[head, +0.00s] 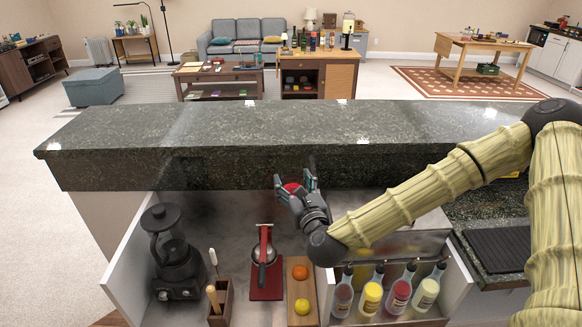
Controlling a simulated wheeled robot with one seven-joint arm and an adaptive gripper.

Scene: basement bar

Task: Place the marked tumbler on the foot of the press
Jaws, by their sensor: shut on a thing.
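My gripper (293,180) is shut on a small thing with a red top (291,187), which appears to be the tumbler. The fingers hide most of it, and I cannot make out a mark. It is held above the back of the lower counter, in front of the raised stone ledge. The press (264,256) stands below and to the left of my gripper, with a red upright, a metal cup part and a flat red foot (267,292). The front of the foot is bare. The held thing and the press are apart.
A black blender (175,262) stands left of the press, with a wooden utensil box (220,304) between them. A wooden board (291,284) with an orange and a lemon lies close on the right. Several bottles (370,298) stand further right. The raised stone ledge (250,130) runs behind.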

